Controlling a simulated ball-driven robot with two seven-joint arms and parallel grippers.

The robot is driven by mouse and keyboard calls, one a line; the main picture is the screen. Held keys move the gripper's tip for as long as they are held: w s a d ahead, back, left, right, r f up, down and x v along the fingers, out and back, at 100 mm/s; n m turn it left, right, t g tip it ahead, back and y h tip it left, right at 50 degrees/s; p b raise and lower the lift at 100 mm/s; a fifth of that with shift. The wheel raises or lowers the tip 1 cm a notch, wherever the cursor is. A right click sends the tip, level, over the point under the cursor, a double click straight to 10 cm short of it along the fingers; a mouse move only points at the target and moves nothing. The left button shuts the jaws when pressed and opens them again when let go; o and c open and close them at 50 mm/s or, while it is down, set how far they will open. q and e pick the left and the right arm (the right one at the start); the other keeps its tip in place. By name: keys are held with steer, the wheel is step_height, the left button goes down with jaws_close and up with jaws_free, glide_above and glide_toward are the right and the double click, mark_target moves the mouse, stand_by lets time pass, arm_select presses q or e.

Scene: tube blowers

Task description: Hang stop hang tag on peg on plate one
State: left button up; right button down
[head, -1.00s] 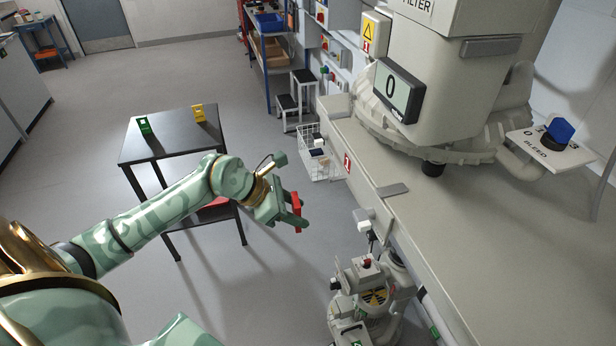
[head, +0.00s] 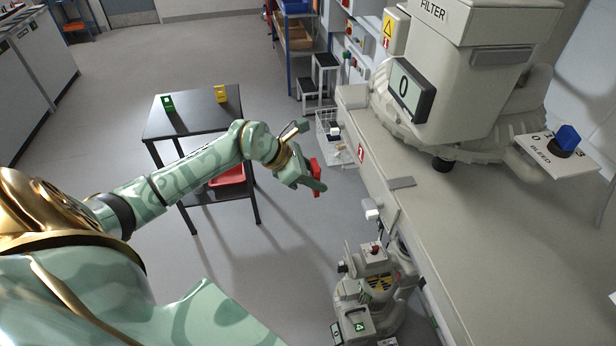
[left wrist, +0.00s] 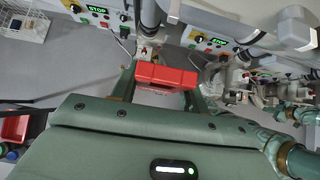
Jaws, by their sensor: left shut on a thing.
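The red tag (head: 315,172) is in my left gripper (head: 319,184), which is shut on it in the open space left of the long grey bench. In the left wrist view the red tag (left wrist: 166,76) sits between the fingers of the left gripper (left wrist: 163,84); its lettering cannot be read. A small red plate with a white mark (head: 361,153) is on the bench side, to the right of the gripper and apart from it. I cannot make out a peg. My right gripper is not in view.
A white wire basket (head: 334,150) hangs by the bench (head: 440,225). A pump unit (head: 372,285) stands on the floor below. The left wrist view shows green STOP displays (left wrist: 97,9).

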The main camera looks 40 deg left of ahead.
mark_target(348, 169)
arm_select(q)
steer(key=shift+w+d+f+b, duration=0.1)
steer(key=shift+w+d+b, duration=0.4)
steer(key=shift+w+d, duration=1)
steer(key=shift+w+d+b, duration=0.45)
steer(key=shift+w+d, duration=0.85)
steer(key=shift+w, duration=0.3)
steer(key=shift+w+d+f, duration=0.15)
steer(key=shift+f, duration=0.2)
steer(key=shift+b, duration=0.3)
steer(key=o, duration=1)
steer(key=shift+o, duration=0.2)
